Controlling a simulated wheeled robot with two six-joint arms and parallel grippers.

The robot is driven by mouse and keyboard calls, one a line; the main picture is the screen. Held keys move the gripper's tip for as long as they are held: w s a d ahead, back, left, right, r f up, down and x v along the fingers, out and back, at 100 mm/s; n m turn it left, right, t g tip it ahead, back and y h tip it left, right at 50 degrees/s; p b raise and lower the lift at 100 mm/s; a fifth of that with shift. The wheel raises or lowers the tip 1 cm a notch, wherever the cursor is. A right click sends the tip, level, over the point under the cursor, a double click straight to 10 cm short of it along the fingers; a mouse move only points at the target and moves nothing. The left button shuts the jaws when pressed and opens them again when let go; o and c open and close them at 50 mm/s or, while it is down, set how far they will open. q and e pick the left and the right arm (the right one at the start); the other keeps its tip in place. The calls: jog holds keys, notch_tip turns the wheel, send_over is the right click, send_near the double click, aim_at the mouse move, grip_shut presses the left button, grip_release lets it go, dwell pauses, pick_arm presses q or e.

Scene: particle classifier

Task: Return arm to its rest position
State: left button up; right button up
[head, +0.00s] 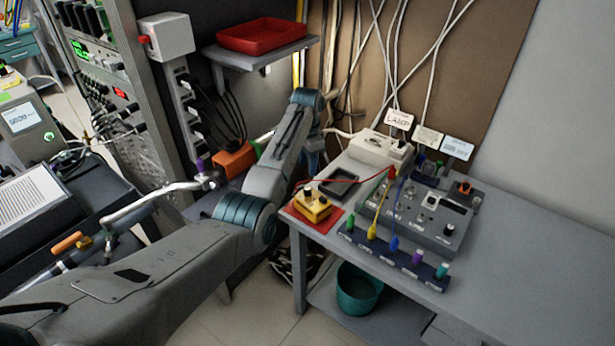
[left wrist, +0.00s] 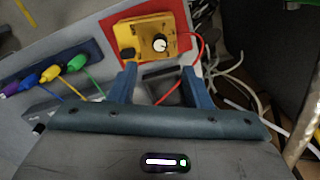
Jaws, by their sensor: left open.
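My left arm reaches in from the lower left in the head view, bent at the elbow. Its wrist end is near the shelf-side of the table, and its gripper is mostly hidden behind the forearm there. In the left wrist view my left gripper (left wrist: 161,82) has its two blue fingers apart with nothing held between them. A yellow box with a knob (head: 312,206) stands on a red mat (head: 326,221) at the table's left corner. The yellow box (left wrist: 150,38) also shows beyond the fingertips, apart from them. My right gripper is not seen.
A control panel (head: 425,215) and a strip with coloured plugs (head: 395,257) lie on the grey table (head: 520,265). A red tray (head: 262,36) sits on a wall shelf above. An equipment rack (head: 140,120) stands left. A teal bin (head: 358,292) is below.

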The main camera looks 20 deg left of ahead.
pick_arm(q)
jog(key=shift+r, duration=0.75)
